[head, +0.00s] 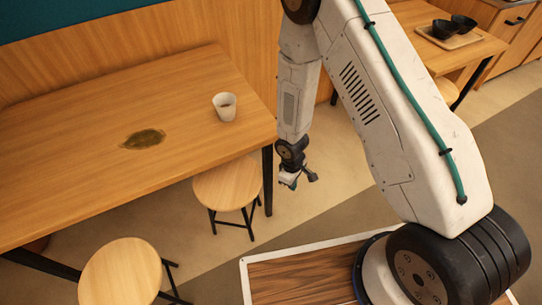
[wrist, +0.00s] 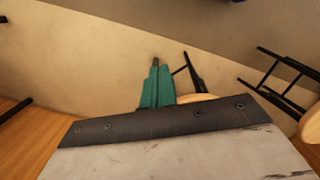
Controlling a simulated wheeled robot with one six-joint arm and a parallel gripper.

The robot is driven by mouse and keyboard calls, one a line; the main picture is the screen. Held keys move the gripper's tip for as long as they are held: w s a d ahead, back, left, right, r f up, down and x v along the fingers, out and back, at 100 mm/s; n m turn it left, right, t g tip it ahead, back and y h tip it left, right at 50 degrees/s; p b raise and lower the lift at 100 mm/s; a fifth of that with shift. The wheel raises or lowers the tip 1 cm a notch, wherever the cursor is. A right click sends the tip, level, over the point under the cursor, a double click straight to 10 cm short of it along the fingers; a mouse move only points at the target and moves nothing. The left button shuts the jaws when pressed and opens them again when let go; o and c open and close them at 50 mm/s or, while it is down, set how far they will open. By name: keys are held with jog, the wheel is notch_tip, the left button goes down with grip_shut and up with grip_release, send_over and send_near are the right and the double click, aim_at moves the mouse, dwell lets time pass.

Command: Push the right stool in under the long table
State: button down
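The right stool (head: 228,186) has a round wooden seat and black legs. It stands upright near the right end of the long table (head: 70,160), whose edge covers the far part of the seat in the head view; I cannot tell how far in it is. My gripper (head: 299,182) hangs to the right of this stool, past the table's black corner leg, with a visible gap. In the wrist view the teal fingers (wrist: 157,86) lie together with nothing between them. Behind them is part of a wooden seat (wrist: 198,98) with black legs, mostly hidden.
Another stool (head: 122,272) stands at the table's front, lower left. A white cup (head: 225,106) and a brown spill (head: 143,138) are on the table. Another table (head: 482,52) at upper right holds a tray with dark bowls. Floor (head: 325,190) around my gripper looks clear.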

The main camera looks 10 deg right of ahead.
jog(key=s+d+r+m+g, duration=0.1)
jog(key=s+d+r+m, duration=0.1)
jog(key=r, duration=0.8)
jog(key=s+d+r+m+h, duration=0.1)
jog(key=s+d+r+m, duration=0.1)
jog(key=r, duration=0.8)
jog(key=s+d+r+m+g, duration=0.1)
jog(key=s+d+r+m, duration=0.15)
jog(key=r, duration=0.75)
jog(key=s+d+r+m+t+y, duration=0.1)
jog(key=s+r+t, duration=0.1)
jog(key=s+r, duration=0.5)
jog(key=s+d+r+m+t, duration=0.1)
jog(key=s+r, duration=0.6)
jog(key=r, duration=0.7)
jog(key=shift+s+d+r+m+t+y, duration=0.3)
jog(key=shift+m+t+y, duration=0.15)
jog(key=shift+t, duration=0.25)
jog(key=shift+w, duration=0.1)
